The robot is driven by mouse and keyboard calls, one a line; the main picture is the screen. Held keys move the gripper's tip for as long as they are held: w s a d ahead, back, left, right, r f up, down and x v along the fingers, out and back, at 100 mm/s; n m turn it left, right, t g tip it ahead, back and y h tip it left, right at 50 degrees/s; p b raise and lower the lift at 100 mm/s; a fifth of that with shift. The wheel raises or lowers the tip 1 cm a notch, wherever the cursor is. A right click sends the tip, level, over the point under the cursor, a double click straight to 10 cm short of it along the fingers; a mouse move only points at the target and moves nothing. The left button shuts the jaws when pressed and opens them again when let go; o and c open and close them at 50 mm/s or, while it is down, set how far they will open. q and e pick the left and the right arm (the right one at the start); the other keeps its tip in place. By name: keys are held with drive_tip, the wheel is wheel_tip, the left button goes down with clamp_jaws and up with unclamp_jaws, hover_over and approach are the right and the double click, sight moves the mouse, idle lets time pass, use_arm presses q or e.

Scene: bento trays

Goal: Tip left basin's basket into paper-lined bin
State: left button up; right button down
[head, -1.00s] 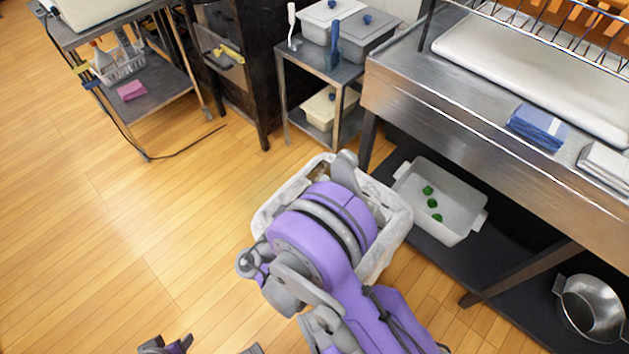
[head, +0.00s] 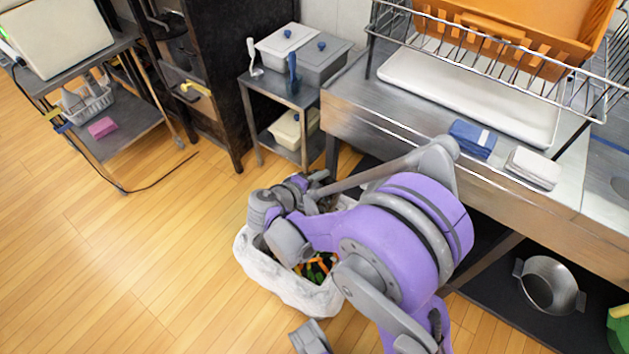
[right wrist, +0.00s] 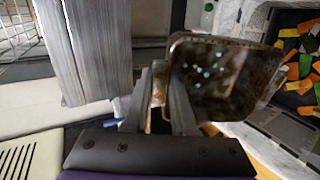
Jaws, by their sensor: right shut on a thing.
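My right gripper (right wrist: 166,78) is shut on the rim of a dark, brown-stained basket (right wrist: 232,85). Light shows through small holes in the basket, which is tilted. The paper-lined bin (head: 262,272) stands on the floor in the head view, with orange, green and dark scraps (head: 318,268) inside. The same scraps show at the right of the right wrist view (right wrist: 300,65), beside the basket. In the head view my right arm covers part of the bin and hides most of the basket. I cannot make out the left basin. My left gripper does not clearly show.
A steel counter (head: 370,125) runs along the right, with a white tray (head: 470,100), a wire rack and folded cloths (head: 473,139). A metal pot (head: 548,285) sits on the lower shelf. A small cart (head: 290,95) stands behind the bin. The floor at left is open.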

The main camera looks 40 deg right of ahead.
use_arm(q)
drive_tip(key=shift+r+p, duration=0.4)
drive_tip(key=shift+r, duration=0.5)
use_arm(e)
drive_tip(key=w+d+f+g+y, duration=0.2)
drive_tip(key=d+f+y, duration=0.5)
drive_tip(key=y, duration=0.5)
drive_tip(key=shift+d+f+g, duration=0.25)
drive_tip(key=shift+g, duration=0.25)
drive_tip(key=shift+s, duration=0.1)
